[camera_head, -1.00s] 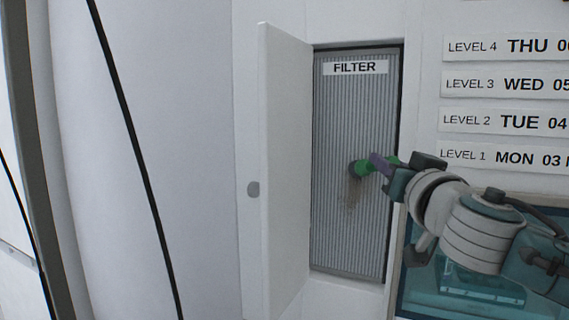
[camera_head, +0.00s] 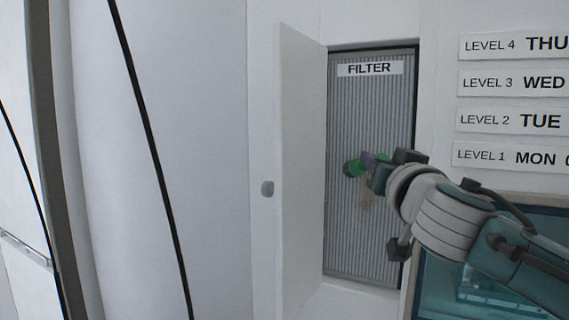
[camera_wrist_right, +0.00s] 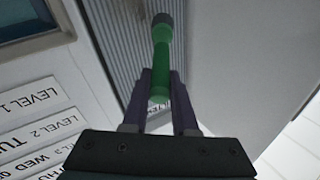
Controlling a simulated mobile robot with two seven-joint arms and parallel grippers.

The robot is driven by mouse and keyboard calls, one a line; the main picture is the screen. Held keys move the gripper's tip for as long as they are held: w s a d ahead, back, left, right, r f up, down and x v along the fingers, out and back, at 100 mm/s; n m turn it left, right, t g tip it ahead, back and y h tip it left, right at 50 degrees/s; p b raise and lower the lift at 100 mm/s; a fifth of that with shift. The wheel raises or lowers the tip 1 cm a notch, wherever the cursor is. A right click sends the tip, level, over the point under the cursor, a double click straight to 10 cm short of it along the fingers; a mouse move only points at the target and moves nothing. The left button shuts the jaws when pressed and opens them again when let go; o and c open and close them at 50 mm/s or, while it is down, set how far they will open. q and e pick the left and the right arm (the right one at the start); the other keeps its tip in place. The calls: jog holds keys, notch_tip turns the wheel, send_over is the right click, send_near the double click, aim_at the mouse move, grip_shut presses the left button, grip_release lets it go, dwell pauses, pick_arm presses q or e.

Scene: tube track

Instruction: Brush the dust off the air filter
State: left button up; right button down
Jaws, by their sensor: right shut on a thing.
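The air filter (camera_head: 370,110) is a grey ribbed panel labelled FILTER, set in a recess in the white wall. A brownish dust patch (camera_head: 367,195) shows on its middle, partly hidden by my right gripper. My right gripper (camera_head: 374,165) is shut on a green brush with a dark end (camera_head: 352,168), in front of the filter's middle. In the right wrist view the green brush (camera_wrist_right: 160,70) stands between the fingers, its dark end towards the ribs. I cannot tell whether it touches them. My left gripper is not in view.
The white filter door (camera_head: 300,180) stands open on the left of the recess. Level signs (camera_head: 495,118) hang on the wall to the right. A teal-glassed window or case (camera_head: 440,285) is below them, partly behind my right arm.

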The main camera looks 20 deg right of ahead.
jog(key=shift+w+a, duration=0.4)
jog(key=shift+w, duration=0.1)
jog(key=s+d, duration=0.2)
jog(key=shift+s+d, duration=0.2)
jog(key=shift+s, duration=0.2)
dwell(0.4)
jog(key=shift+w+a, duration=0.1)
